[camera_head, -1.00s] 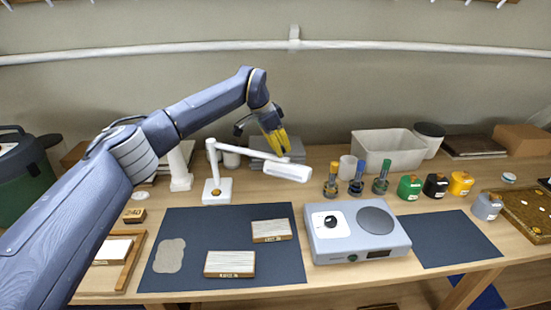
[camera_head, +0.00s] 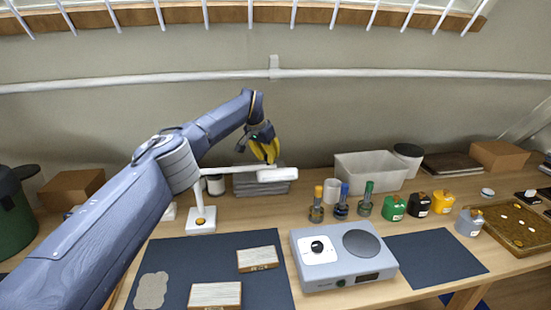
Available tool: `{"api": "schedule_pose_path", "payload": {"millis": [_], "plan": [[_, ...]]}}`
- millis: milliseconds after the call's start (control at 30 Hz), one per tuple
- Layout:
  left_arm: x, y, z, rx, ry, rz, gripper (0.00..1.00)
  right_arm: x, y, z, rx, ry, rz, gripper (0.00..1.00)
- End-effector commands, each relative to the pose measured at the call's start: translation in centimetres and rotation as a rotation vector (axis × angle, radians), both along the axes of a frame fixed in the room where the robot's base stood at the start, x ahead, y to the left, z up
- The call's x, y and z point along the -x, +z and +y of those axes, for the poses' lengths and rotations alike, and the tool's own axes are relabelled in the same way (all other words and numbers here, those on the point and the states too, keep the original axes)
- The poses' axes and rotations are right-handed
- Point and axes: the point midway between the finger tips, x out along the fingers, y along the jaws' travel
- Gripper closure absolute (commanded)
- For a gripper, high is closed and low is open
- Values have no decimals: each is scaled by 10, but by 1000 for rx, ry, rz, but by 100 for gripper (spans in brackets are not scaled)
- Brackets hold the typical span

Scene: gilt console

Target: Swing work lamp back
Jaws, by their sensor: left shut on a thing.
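The white work lamp (camera_head: 278,174) stands at the back left of the bench, with its square base (camera_head: 201,220) and an upright post. Its arm reaches right, and the lamp head is in front of a grey stack or box near the wall. My left gripper (camera_head: 267,158) has yellow fingers and comes down over the lamp head from behind. It is shut on the work lamp at the head's upper edge; the exact contact is small and hard to see. My left arm hides part of the bench's left side. My right gripper is not in view.
A dark mat (camera_head: 215,262) with two wood-backed brushes or blocks lies in front of the lamp. A grey device with a dial (camera_head: 343,268) is to its right. Several bottles (camera_head: 341,212) and a white bin (camera_head: 374,176) stand right of the lamp head. The grey stack (camera_head: 250,183) is close behind.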

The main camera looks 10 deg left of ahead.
Motion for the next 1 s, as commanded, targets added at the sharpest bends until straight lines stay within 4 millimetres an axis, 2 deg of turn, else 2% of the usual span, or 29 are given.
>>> {"api": "schedule_pose_path", "payload": {"millis": [333,367,600,867,1000], "plan": [[-4,6,0,-2,-2,-18,100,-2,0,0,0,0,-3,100],[-4,6,0,-2,-2,-18,79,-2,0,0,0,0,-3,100],[-3,4,1,-2,0,-14,51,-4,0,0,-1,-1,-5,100],[-2,4,2,-2,1,-11,50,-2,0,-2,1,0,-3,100],[-1,10,3,-3,-1,-13,50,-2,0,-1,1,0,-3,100]]}}
